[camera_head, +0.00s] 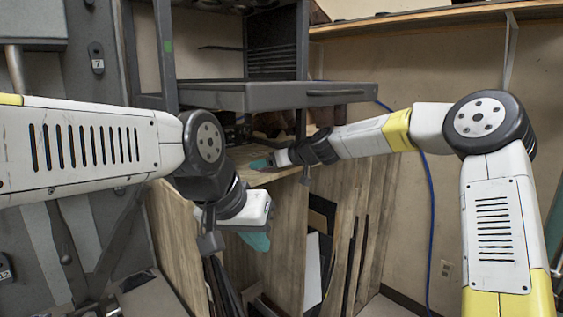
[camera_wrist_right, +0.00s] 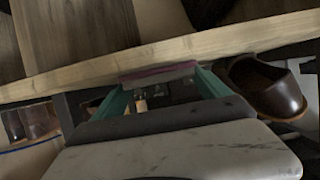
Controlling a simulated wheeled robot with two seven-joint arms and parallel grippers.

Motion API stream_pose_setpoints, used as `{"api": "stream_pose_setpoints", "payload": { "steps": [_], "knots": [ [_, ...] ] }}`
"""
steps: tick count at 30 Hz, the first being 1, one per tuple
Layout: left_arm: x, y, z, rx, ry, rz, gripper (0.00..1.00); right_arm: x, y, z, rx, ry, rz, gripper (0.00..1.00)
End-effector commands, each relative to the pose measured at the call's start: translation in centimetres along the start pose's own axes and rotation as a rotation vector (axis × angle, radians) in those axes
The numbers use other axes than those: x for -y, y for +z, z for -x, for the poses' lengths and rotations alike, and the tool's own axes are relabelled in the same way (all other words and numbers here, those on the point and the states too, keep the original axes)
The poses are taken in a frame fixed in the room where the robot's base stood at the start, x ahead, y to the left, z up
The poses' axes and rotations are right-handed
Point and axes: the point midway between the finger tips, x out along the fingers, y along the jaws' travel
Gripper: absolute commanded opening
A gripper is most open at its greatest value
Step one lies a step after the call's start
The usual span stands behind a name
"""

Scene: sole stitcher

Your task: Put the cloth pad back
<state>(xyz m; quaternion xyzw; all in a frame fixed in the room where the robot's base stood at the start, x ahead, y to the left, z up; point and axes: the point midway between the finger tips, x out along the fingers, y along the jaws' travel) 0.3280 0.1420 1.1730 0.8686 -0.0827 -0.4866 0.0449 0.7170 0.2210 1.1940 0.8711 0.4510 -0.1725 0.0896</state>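The cloth pad appears to be the flat maroon piece (camera_wrist_right: 158,74) in the right wrist view, by the edge of a wooden board. My right gripper (camera_wrist_right: 161,80) has its two teal fingers well apart, with the pad spanning the gap at their tips. I cannot tell whether they press on it. In the head view the right gripper (camera_head: 260,163) is low over the wooden bench top, and the pad cannot be made out. My left gripper (camera_head: 257,241) hangs in front of the bench, pointing down, with teal showing; its finger gap is hidden.
A wooden bench top (camera_head: 240,178) lies under a grey metal shelf (camera_head: 290,96), leaving a low gap. A brown shoe (camera_wrist_right: 264,88) is close beside the right gripper's fingers. A blue cable (camera_head: 430,200) hangs on the right wall. Boards stand beneath the bench.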

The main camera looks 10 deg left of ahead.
Motion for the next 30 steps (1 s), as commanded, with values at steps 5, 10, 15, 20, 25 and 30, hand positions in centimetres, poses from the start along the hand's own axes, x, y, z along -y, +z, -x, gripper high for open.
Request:
{"api": "stream_pose_setpoints", "payload": {
  "steps": [5, 10, 15, 20, 25, 30],
  "knots": [
    [0.0, 0.0, 0.0, 0.0, 0.0, 0.0, 0.0, 0.0, 0.0, 0.0, 0.001, 0.0, -0.001, 1.0],
    [0.0, 0.0, 0.0, 0.0, 0.0, 0.0, 0.0, 0.0, -0.1, 0.1, 0.0, 0.0, 0.0, 1.0],
    [0.0, 0.0, 0.0, 0.0, 0.0, 0.0, 0.0, -0.2, -0.3, 1.7, 0.001, 0.003, -0.001, 1.0],
    [0.0, 0.0, 0.0, 0.0, 0.0, 0.0, 0.0, -0.3, -0.2, 4.9, 0.001, 0.004, -0.001, 1.0],
    [0.0, 0.0, 0.0, 0.0, 0.0, 0.0, 0.0, -0.3, -0.2, 8.2, 0.001, 0.005, -0.001, 1.0],
    [0.0, 0.0, 0.0, 0.0, 0.0, 0.0, 0.0, -0.2, -0.2, 10.6, 0.001, 0.003, -0.001, 1.0]
  ]
}}
